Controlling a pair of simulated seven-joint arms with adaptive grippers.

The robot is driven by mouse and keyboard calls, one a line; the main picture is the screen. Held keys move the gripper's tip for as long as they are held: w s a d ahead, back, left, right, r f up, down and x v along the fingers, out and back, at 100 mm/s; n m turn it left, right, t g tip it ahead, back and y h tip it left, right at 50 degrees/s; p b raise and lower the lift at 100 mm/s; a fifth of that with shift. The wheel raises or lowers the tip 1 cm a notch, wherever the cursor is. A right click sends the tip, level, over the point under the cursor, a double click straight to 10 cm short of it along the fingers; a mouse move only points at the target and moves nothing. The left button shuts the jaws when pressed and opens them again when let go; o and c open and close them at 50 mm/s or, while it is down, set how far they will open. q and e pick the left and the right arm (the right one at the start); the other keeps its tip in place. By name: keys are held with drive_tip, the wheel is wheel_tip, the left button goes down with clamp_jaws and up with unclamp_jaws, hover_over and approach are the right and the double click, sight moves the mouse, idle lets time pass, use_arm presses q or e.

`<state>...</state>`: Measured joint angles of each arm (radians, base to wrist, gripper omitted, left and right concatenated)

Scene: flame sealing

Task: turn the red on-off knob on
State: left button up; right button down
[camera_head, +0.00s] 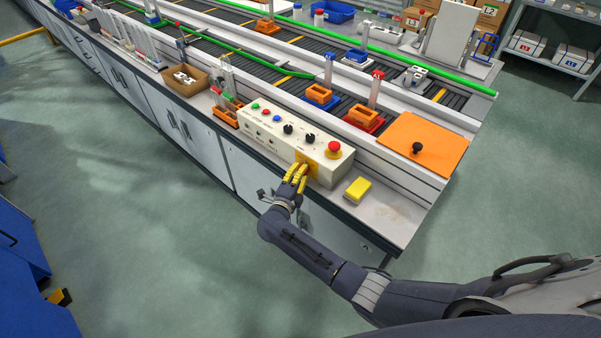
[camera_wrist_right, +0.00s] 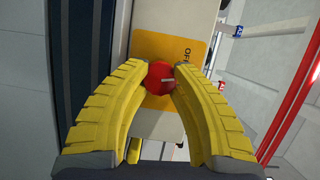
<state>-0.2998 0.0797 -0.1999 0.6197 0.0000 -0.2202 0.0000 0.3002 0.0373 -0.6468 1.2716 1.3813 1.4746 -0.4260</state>
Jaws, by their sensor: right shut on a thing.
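The red on-off knob (camera_wrist_right: 160,79) sits on a yellow plate (camera_wrist_right: 150,47) marked "OFF" in the right wrist view. In the head view this plate (camera_head: 315,156) is on the front face of the cream control box (camera_head: 272,132), and the knob is mostly hidden by my fingers. My right gripper (camera_head: 299,170) reaches the plate from the front. In the right wrist view the yellow fingers of my right gripper (camera_wrist_right: 161,84) are closed around the knob, one on each side. My left gripper is not in view.
A red mushroom button (camera_head: 334,147) tops the box's right end. A yellow block (camera_head: 358,189) lies to its right on the bench. An orange plate with a black handle (camera_head: 426,141) is farther right. An orange rack (camera_head: 226,115) stands left of the box.

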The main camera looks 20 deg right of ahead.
drive_tip(key=shift+m, duration=0.4)
drive_tip(key=c, duration=1.2)
unclamp_jaws()
drive_tip(key=shift+c, duration=0.2)
drive_tip(key=v, duration=1.2)
drive_tip(key=shift+f, duration=0.3)
